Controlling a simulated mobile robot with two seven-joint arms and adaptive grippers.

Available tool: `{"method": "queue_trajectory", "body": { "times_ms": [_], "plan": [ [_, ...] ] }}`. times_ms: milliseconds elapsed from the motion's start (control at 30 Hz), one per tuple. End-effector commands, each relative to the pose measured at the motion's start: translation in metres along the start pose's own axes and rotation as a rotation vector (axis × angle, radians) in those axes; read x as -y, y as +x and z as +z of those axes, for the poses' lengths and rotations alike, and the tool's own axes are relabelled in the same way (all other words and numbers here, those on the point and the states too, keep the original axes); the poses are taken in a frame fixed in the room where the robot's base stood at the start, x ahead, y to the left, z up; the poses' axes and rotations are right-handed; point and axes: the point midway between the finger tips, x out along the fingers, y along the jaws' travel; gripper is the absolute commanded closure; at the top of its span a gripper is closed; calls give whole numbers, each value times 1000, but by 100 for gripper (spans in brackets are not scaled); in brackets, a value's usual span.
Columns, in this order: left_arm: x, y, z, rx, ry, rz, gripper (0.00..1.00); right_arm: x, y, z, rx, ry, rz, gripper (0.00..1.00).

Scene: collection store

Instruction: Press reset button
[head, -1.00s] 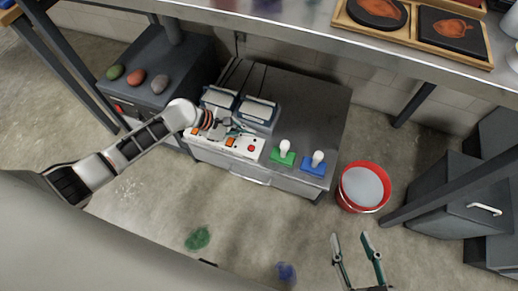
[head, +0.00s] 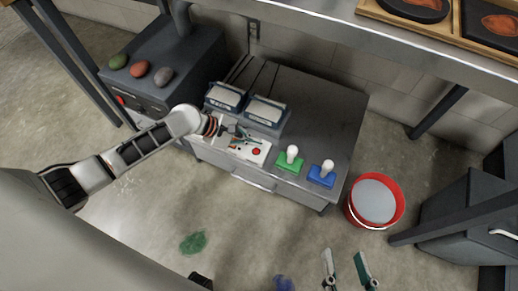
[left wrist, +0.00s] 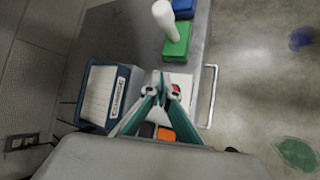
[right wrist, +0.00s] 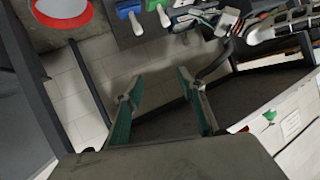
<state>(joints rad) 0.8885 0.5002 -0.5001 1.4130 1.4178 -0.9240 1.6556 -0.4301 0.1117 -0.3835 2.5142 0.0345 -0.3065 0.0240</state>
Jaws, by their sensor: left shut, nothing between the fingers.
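A white control panel (head: 262,158) lies along the front edge of a grey cabinet top. A red round button (head: 256,152) is at its right end; it also shows partly behind the fingers in the left wrist view (left wrist: 175,89). My left gripper (head: 243,133) is shut and empty above the panel, just up and left of the red button in the head view. Orange switches (left wrist: 166,134) show beside its fingers in the left wrist view. I cannot tell whether the tips touch anything. My right gripper (head: 346,268) is open and empty, low in the head view, away from the panel.
Green (head: 290,160) and blue (head: 322,174) bases with white knobs stand right of the panel. Two blue-framed boxes (head: 265,111) stand behind it. A red bucket (head: 398,207) is on the floor to the right. A shelf edge (head: 330,45) runs above the cabinet.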

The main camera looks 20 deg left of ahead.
Motion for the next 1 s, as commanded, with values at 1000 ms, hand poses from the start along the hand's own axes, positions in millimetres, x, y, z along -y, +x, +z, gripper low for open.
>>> {"method": "queue_trajectory", "body": {
  "times_ms": [1000],
  "plan": [
    [17,28,-20,1,2,4,100,30,4,14,-24,267,-38,60]
  ]
}}
